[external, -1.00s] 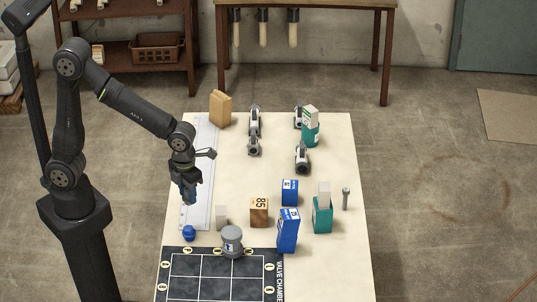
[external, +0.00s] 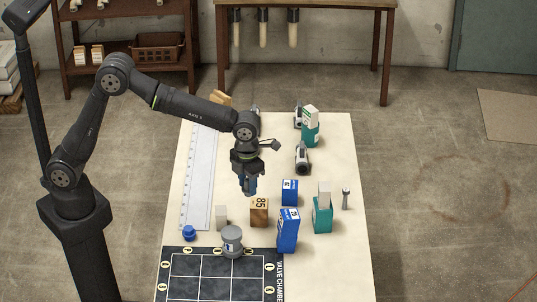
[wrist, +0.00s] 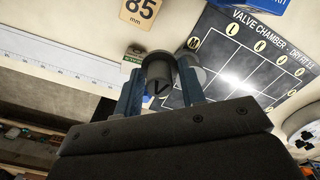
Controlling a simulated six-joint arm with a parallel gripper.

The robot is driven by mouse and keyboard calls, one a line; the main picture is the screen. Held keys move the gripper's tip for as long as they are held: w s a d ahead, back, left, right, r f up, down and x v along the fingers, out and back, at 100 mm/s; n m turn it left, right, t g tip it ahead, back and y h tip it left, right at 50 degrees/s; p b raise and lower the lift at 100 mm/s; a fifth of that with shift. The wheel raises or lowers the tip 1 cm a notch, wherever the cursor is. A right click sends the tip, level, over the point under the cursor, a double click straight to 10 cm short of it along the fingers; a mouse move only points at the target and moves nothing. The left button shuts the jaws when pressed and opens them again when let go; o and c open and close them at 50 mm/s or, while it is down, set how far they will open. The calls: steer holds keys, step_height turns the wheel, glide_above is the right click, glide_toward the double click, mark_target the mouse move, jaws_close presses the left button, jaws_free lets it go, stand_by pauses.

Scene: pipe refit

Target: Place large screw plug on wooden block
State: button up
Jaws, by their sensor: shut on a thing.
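My gripper (external: 249,188) is shut on a grey cylindrical piece (wrist: 158,85), taken to be the large screw plug; a dark V-shaped mark shows on it in the wrist view. The blue fingers (wrist: 159,98) stand on either side of it. In the external view the held piece is mostly hidden by the fingers.
A grey capped cylinder (external: 232,241) and a small pale block (external: 221,217) stand left of the wooden block. Blue boxes (external: 288,230) and a teal box (external: 322,214) stand to the right. A blue cap (external: 189,233) lies near the long ruler (external: 202,180). Grey pipe fittings (external: 303,158) lie farther back.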

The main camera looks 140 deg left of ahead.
steer(key=a+f, duration=0.2)
steer(key=a, duration=0.1)
steer(key=s+a+f, duration=0.1)
steer(key=a, duration=0.1)
steer(key=shift+a+f, duration=0.15)
steer(key=shift+a, duration=0.05)
steer(key=shift+s+f, duration=0.1)
steer(key=shift+f, duration=1.95)
steer(key=shift+f, duration=0.15)
steer(key=o, duration=1)
steer(key=shift+c, duration=0.2)
step_height(320, 180, up, 12)
steer(key=shift+r, duration=0.2)
